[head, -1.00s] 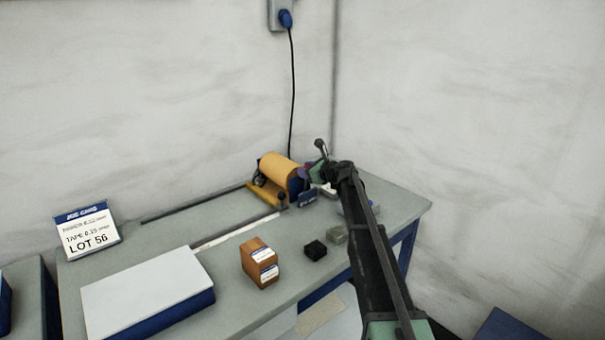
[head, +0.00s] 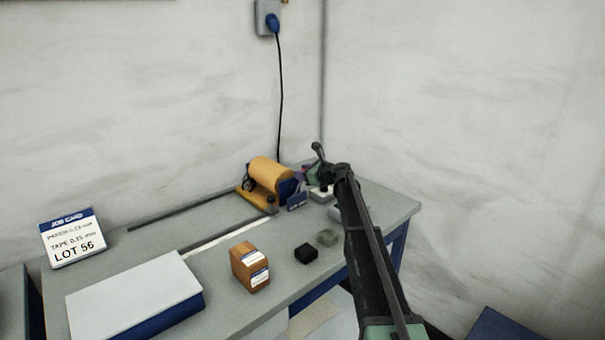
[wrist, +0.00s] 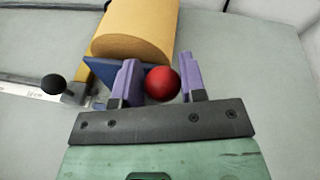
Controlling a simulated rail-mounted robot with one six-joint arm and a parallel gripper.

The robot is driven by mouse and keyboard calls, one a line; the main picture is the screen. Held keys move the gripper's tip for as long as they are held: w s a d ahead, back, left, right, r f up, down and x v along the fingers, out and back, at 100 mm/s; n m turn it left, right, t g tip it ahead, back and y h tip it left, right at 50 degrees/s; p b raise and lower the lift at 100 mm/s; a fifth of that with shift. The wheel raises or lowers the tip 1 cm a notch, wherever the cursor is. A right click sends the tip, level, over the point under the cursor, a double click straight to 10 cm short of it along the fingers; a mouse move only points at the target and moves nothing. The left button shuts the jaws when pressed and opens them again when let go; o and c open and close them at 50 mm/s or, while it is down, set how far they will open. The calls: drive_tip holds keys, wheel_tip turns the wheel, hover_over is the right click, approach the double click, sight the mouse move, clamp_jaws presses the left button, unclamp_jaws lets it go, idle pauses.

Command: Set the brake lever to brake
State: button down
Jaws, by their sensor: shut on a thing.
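A red ball knob (wrist: 162,84) sits between the two purple fingers of my gripper (wrist: 160,92) in the wrist view. I take it to be the knob of the brake lever; its shaft is hidden below. My gripper is shut on the knob, in front of the machine's yellow-orange roll (wrist: 135,32). In the head view, my gripper (head: 309,174) is at the right side of the roll (head: 270,172), and the red knob is hidden there. The lever's brake marking cannot be read.
A black knob (wrist: 53,85) stands left of my gripper, by a white scale strip. A job card (head: 72,238) stands at the left.

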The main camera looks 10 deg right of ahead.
drive_tip(key=shift+s+d+f, duration=0.1)
drive_tip(key=shift+d, duration=0.1)
drive_tip(key=c, duration=0.8)
unclamp_jaws()
drive_tip(key=shift+d+f, duration=0.1)
drive_tip(key=shift+d, duration=0.05)
drive_tip(key=shift+o, duration=0.2)
drive_tip(key=p+v, duration=0.2)
drive_tip(key=v, duration=0.8)
drive_tip(key=shift+s+d+p, duration=0.2)
drive_tip(key=shift+s+p, duration=0.05)
drive_tip(key=shift+p, duration=0.15)
